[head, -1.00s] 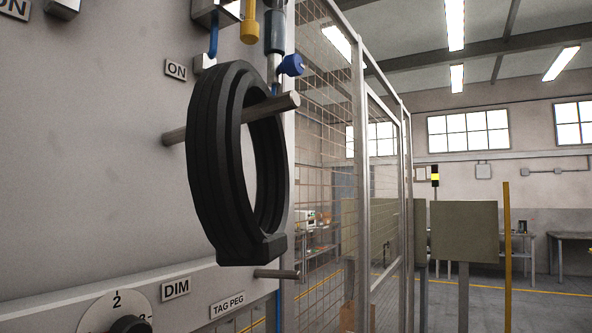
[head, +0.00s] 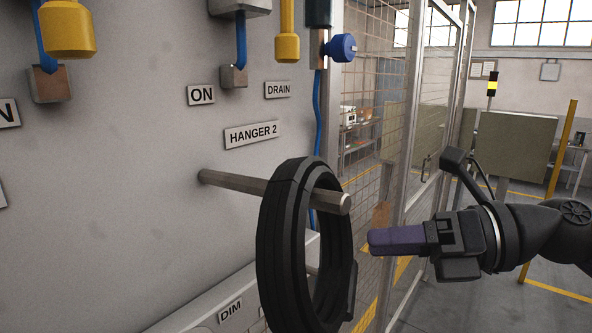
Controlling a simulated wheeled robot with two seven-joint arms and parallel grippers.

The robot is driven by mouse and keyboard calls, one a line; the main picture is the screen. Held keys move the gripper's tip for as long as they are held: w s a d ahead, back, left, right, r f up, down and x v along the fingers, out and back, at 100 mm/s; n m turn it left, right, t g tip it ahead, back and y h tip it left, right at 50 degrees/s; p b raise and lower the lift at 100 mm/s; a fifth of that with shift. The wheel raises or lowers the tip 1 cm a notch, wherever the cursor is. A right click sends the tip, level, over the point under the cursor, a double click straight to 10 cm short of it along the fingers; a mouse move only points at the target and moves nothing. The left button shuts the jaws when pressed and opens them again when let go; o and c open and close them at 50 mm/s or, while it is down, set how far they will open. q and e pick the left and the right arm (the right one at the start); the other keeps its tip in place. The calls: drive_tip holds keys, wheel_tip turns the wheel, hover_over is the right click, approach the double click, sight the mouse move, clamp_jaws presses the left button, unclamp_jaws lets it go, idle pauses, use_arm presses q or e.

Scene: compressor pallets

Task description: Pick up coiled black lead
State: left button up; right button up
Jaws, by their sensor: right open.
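The coiled black lead (head: 286,247) hangs on a grey metal peg (head: 240,184) that sticks out of the panel below the HANGER 2 label. The peg passes through the top of the coil, and its round end shows at the right of it. My right gripper (head: 385,241) is to the right of the coil, apart from it, with its purple-grey fingers pointing left towards it. It is open and empty; from this side one finger mostly covers the other. My left gripper is not in view.
The grey panel (head: 120,180) fills the left side. Yellow handles (head: 68,30) and a blue knob (head: 342,47) stick out above the peg. A wire mesh fence (head: 385,100) stands behind. A DIM label (head: 230,310) is below, left of the coil.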

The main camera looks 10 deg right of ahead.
sight(315, 288)
drive_tip(key=s+a+r+n+g+h+p, duration=0.1)
drive_tip(key=s+r+n, duration=0.1)
drive_tip(key=s, duration=0.3)
drive_tip(key=p+x, duration=0.2)
drive_tip(key=x, duration=0.1)
drive_tip(key=p+x, duration=0.2)
drive_tip(key=x, duration=0.1)
drive_tip(key=p+x, duration=0.2)
drive_tip(key=x, duration=0.1)
drive_tip(key=shift+w+d+f, duration=0.1)
drive_tip(key=shift+f, duration=0.15)
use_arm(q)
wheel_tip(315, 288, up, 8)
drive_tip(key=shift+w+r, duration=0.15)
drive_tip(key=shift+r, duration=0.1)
use_arm(e)
drive_tip(key=shift+w+f, duration=0.15)
drive_tip(key=shift+f, duration=0.2)
clamp_jaws()
